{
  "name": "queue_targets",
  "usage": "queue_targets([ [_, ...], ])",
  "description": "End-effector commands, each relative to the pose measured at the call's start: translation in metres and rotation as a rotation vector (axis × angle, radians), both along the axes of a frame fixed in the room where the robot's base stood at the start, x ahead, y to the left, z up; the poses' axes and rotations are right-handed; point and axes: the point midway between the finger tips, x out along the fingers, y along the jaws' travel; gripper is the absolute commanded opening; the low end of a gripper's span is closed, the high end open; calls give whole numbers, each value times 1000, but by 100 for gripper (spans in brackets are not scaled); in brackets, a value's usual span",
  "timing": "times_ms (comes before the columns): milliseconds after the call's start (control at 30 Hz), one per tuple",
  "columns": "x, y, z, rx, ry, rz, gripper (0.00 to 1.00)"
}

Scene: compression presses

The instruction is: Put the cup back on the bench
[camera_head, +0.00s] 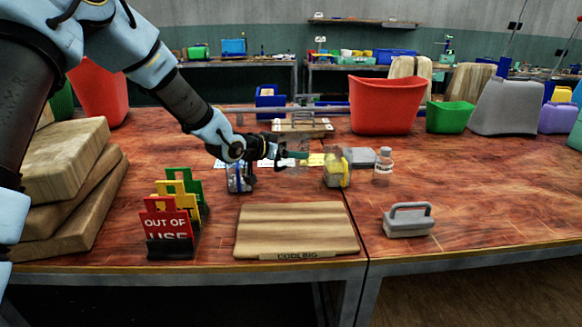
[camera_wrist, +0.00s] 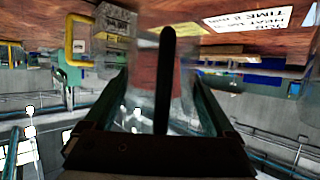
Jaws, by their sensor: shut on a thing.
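A clear, see-through cup (camera_wrist: 146,88) is between the fingers of my gripper (camera_wrist: 155,84) in the wrist view. My gripper is shut on it. In the head view the cup (camera_head: 303,147) is faint at the tip of my gripper (camera_head: 294,155), above the middle of the red-brown bench (camera_head: 420,170). The cup's outline and base are hard to make out, so I cannot tell whether it touches the bench. A dark bar crosses the middle of the wrist view and hides part of the cup.
A yellow-handled clear container (camera_head: 336,170) stands close right of my gripper, and a clear bottle (camera_head: 383,166) beyond it. A blue-marked container (camera_head: 240,176) stands left. A wooden board (camera_head: 295,230), grey handled block (camera_head: 409,221) and sign stand (camera_head: 172,222) are nearer. The right bench is fairly clear.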

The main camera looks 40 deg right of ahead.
Motion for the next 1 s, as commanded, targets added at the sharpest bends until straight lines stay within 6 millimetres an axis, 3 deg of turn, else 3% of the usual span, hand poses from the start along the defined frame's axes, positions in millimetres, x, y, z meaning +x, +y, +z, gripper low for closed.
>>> queue_targets([
  [400, 0, 0, -43, -1, 1, 0, 24],
  [800, 0, 0, -50, -2, -1, 1, 24],
  [833, 0, 0, -49, -2, -1, 1, 93],
  [900, 0, 0, -48, -2, -1, 1, 100],
  [1000, 0, 0, -48, -2, -1, 1, 100],
])
